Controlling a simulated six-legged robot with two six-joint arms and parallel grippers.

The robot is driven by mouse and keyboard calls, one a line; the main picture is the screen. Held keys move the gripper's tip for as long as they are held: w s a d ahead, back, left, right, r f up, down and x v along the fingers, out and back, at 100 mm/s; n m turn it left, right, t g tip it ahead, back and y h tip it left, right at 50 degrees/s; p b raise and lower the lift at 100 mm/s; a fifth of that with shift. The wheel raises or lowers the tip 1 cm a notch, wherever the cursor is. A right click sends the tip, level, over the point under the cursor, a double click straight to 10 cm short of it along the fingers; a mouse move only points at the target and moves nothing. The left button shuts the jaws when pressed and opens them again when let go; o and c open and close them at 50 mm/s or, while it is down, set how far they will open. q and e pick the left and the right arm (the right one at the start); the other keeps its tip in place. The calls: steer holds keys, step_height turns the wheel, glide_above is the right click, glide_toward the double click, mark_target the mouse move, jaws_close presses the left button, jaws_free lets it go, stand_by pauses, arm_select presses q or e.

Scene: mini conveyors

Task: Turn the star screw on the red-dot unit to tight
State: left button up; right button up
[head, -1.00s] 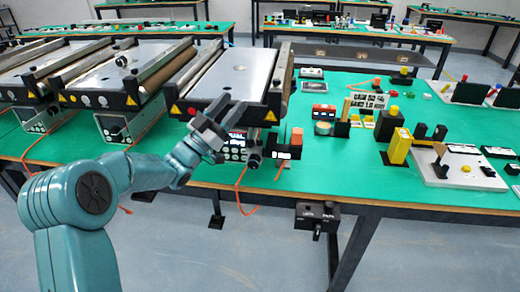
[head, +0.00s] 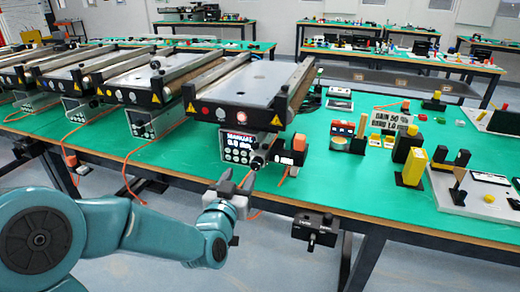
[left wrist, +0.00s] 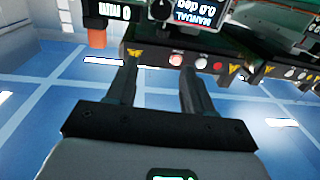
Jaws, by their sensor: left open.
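The nearest conveyor unit (head: 240,88) has a grey bed and a black front bar with a reddish dot (head: 205,110). Its control box (head: 237,147) below shows a lit display reading MANUAL. A dark round knob (head: 257,162) sticks out at the box's right; I cannot tell whether it is the star screw. My left gripper (head: 233,180) is open and empty, just in front of and below the box, apart from it. In the left wrist view its fingers (left wrist: 158,78) are spread, with the unit's front bar (left wrist: 190,58) upside down beyond. My right gripper is not in view.
More conveyor units (head: 150,78) stand side by side at left, with orange cables hanging over the green table's (head: 330,185) front edge. A black box (head: 314,228) hangs under that edge. A yellow block (head: 412,166) and a sign (head: 392,121) stand at right.

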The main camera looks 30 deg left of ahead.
mark_target(254, 148)
arm_select(q)
steer(key=x, duration=0.5)
steer(key=p+x, duration=0.1)
steer(key=x, duration=0.5)
steer(key=p+x, duration=0.1)
steer(key=x, duration=0.4)
steer(key=shift+a+f, duration=0.1)
steer(key=shift+a, duration=0.2)
steer(key=shift+w, duration=0.1)
